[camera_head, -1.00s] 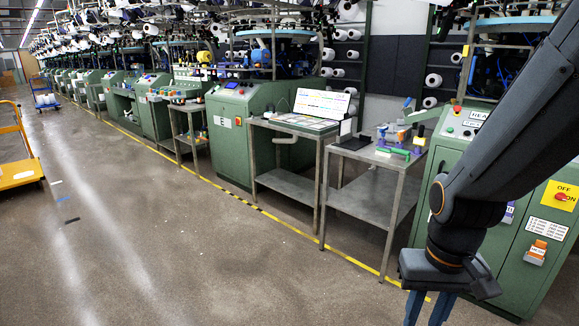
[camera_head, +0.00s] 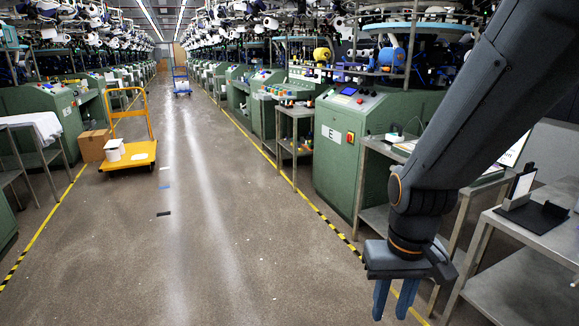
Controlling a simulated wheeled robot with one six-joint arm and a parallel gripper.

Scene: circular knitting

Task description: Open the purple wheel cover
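I see no purple wheel cover that I can make out in this view. My gripper (camera_head: 393,300) hangs at the lower right with its blue fingers pointing down. The fingers stand apart with a gap between them, and nothing shows in the gap. The fingertips are over the floor beside the yellow line. Green knitting machines stand along the right, the nearest full one (camera_head: 343,150) marked with an E. My arm hides part of the tables and machines at the right.
A yellow trolley (camera_head: 140,160) with a white container stands in the aisle at the left, beside a cardboard box (camera_head: 93,146). Metal tables (camera_head: 560,285) stand at the right. A small cart (camera_head: 293,113) stands before the machines. The middle aisle floor (camera_head: 190,260) is open.

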